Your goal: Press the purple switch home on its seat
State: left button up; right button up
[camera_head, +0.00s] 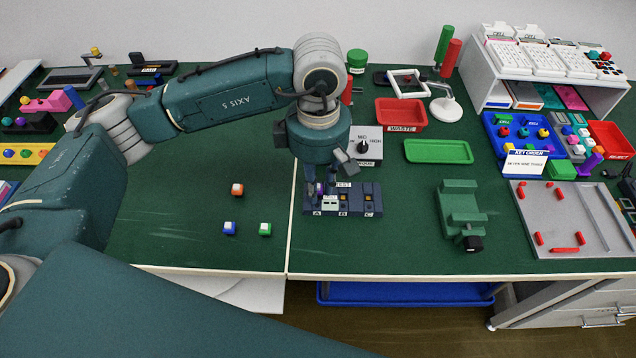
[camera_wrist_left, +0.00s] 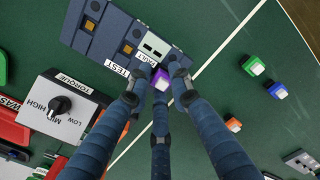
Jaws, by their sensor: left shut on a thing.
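The dark blue test block (camera_head: 370,202) stands on the green bench top, with labels A, B and C along its front and a TEST tag. It also shows in the left wrist view (camera_wrist_left: 96,37). My left gripper (camera_head: 324,188) points down over the block's A end. In the left wrist view its three fingers (camera_wrist_left: 164,76) close around the purple switch (camera_wrist_left: 161,80). The fingers hide much of the switch and its seat. I cannot tell whether it is fully down. A pale piece with two dark squares (camera_wrist_left: 154,47) sits beside it. My right gripper is not in view.
Behind the block stands a torque dial box (camera_head: 364,146). A green clamp fixture (camera_head: 461,215) stands to its right. Loose orange (camera_head: 237,189), blue (camera_head: 230,228) and green (camera_head: 265,229) keycaps lie to its left. The green tray (camera_head: 438,151) looks empty.

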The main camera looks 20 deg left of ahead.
pick_arm(q)
jog(key=shift+f, duration=0.3)
jog(key=o, duration=0.9)
jog(key=shift+r, duration=0.1)
jog(key=shift+r, duration=4.05)
notch_tip(320, 180, down, 8)
jog(key=shift+r, duration=0.1)
jog(key=shift+r+p, duration=0.35)
jog(key=shift+p, duration=0.15)
jog(key=shift+r, duration=0.1)
